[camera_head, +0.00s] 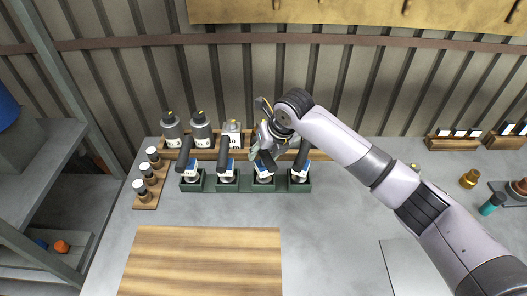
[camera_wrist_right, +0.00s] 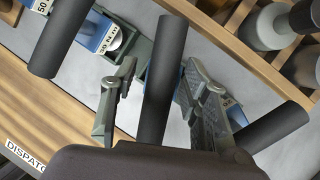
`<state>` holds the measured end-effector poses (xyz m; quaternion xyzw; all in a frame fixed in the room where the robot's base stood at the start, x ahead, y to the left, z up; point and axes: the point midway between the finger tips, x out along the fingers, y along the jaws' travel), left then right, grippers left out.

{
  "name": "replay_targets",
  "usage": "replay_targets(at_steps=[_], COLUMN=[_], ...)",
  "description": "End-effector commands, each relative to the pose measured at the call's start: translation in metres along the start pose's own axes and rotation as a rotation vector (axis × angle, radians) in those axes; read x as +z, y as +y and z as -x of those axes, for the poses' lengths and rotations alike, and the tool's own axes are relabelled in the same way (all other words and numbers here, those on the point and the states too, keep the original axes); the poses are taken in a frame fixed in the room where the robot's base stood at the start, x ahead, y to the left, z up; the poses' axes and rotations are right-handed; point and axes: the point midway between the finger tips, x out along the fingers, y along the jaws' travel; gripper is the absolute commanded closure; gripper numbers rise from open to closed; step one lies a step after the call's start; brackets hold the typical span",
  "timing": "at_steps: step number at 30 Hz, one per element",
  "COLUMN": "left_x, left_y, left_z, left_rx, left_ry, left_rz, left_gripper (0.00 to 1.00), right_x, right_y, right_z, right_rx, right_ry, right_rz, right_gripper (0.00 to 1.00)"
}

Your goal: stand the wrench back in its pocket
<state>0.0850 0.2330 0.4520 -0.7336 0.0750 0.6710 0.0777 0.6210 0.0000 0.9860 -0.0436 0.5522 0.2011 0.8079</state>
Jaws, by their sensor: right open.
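Several wrenches with dark round handles and blue heads stand in a green pocketed holder (camera_head: 245,186) on the table. In the head view I see the far-left wrench (camera_head: 185,153), the second (camera_head: 223,155) and the far-right one (camera_head: 301,156). My right gripper (camera_head: 262,150) is over the third wrench (camera_head: 264,170) and hides much of its handle. In the right wrist view, the right gripper (camera_wrist_right: 158,66) is open, with a dark handle (camera_wrist_right: 155,85) between its fingers; gaps show on both sides. How deep that wrench sits is hidden. My left gripper is out of view.
A wooden rack (camera_head: 207,140) with grey bottles (camera_head: 172,128) stands behind the holder. A small wooden rack (camera_head: 147,189) of jars is at its left. A wooden board (camera_head: 203,262) lies in front. Grey table is clear right of the holder.

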Motion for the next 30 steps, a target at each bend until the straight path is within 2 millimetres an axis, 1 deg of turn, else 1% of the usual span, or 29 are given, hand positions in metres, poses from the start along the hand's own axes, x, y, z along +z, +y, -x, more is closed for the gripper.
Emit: replay_targets(at_steps=[5, 8, 11, 18, 21, 25, 30], left_x=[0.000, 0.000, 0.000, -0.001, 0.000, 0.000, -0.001], left_y=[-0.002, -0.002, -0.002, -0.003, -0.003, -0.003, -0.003], left_z=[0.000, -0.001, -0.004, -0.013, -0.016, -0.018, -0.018], left_rx=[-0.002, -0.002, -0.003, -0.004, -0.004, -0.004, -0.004], left_ry=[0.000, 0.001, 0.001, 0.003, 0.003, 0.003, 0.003], left_rz=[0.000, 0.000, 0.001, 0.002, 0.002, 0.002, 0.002], left_gripper=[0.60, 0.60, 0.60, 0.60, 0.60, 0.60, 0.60], right_x=[0.001, 0.001, 0.002, 0.002, 0.001, 0.001, 0.001], right_y=[0.000, -0.001, -0.001, -0.001, 0.000, 0.000, 0.000], right_z=[0.001, 0.007, 0.021, 0.073, 0.092, 0.110, 0.120], right_rx=[0.000, 0.000, 0.000, -0.002, -0.001, -0.001, 0.000], right_ry=[-0.001, -0.003, -0.005, -0.006, -0.005, -0.003, -0.001], right_rz=[0.000, -0.001, 0.000, 0.000, 0.002, 0.000, 0.000], right_gripper=[0.58, 0.58, 0.58, 0.58, 0.58, 0.58, 0.58])
